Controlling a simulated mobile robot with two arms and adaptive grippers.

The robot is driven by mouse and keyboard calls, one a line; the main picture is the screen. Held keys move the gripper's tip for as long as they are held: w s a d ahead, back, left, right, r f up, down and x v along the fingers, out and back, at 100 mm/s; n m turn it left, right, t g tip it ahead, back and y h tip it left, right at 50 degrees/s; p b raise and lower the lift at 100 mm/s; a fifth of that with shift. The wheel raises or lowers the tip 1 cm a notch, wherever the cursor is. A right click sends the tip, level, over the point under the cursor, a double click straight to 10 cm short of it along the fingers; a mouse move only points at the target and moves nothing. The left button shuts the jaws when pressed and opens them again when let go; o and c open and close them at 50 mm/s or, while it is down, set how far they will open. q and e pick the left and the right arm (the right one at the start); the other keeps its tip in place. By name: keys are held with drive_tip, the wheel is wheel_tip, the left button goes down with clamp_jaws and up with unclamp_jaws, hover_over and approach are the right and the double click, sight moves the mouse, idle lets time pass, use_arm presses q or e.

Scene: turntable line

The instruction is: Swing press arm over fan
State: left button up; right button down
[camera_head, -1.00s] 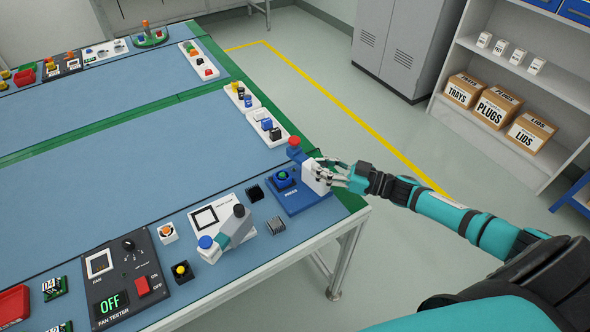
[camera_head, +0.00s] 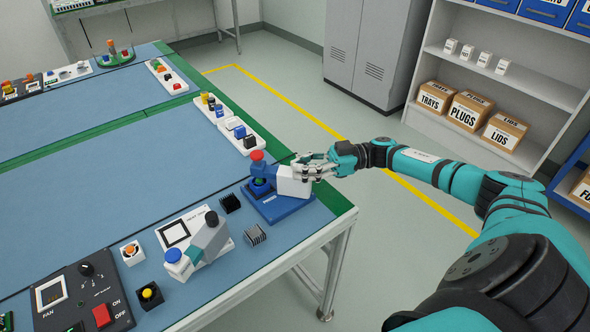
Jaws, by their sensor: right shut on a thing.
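The press has a flat blue base (camera_head: 286,209) at the right front corner of the table. Whether the arm touches the fan cannot be told. My right gripper (camera_head: 305,168) is shut on the white end of the arm, coming from the right. My left gripper is not in view.
A grey lever device with a blue cap (camera_head: 173,256) stands left of the press. Black and grey finned blocks (camera_head: 255,235) lie between them. White trays (camera_head: 226,119) line the right edge.

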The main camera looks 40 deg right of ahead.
drive_tip(key=shift+d+f, duration=0.15)
drive_tip(key=shift+d, duration=0.05)
drive_tip(key=c, duration=1.6)
unclamp_jaws()
drive_tip(key=shift+s+d, duration=0.1)
drive_tip(key=o, duration=0.5)
drive_tip(key=shift+s+d, duration=0.15)
drive_tip(key=shift+d, duration=0.05)
drive_tip(key=shift+c, duration=0.2)
drive_tip(key=shift+o, duration=0.3)
drive_tip(key=shift+a, duration=0.2)
drive_tip(key=v, duration=1.2)
drive_tip(key=shift+d, duration=0.1)
